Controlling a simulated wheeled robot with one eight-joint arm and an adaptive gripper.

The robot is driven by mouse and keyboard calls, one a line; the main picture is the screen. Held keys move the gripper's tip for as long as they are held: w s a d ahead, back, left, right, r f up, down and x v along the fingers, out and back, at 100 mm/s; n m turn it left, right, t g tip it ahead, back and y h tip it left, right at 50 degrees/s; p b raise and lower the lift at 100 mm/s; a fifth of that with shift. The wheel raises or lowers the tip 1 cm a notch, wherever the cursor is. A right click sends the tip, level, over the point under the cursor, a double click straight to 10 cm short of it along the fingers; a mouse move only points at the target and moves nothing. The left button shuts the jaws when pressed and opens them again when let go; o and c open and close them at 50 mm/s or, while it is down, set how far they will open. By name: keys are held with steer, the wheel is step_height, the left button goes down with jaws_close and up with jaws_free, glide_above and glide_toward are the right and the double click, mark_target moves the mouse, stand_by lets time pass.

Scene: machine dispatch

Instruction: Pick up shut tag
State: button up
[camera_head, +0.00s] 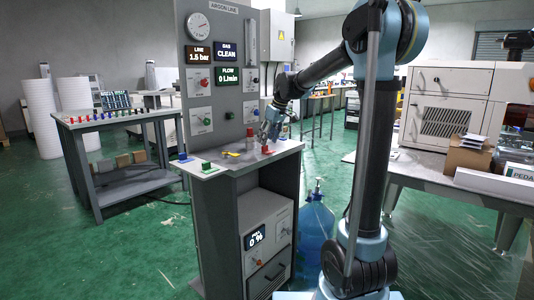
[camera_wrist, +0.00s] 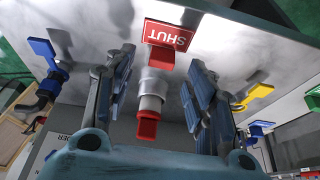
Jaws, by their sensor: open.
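The shut tag (camera_wrist: 172,36) is a red plate with white "SHUT" lettering, upside down in the wrist view, with a red block below it. In the head view a small red piece, likely this tag (camera_head: 266,149), is on the grey shelf (camera_head: 240,165). My gripper (camera_wrist: 158,85) is open, one finger on each side of the space below the tag in the wrist view. A silver cylinder and a red-ended piece (camera_wrist: 148,126) show between the fingers. I cannot tell whether anything touches. In the head view my gripper (camera_head: 270,128) is just above the shelf near the red piece.
Yellow (camera_head: 232,154), green (camera_head: 206,167) and blue (camera_head: 183,157) tags are on the shelf to the left. The upright gauge panel (camera_head: 222,70) stands close behind. A side table (camera_head: 110,120) with small coloured pieces is at left; a blue water bottle (camera_head: 316,215) stands at right.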

steer(key=shift+x, duration=1.65)
steer(key=shift+a, duration=0.1)
steer(key=c, duration=0.8)
steer(key=shift+o, duration=0.2)
steer(key=shift+r, duration=0.1)
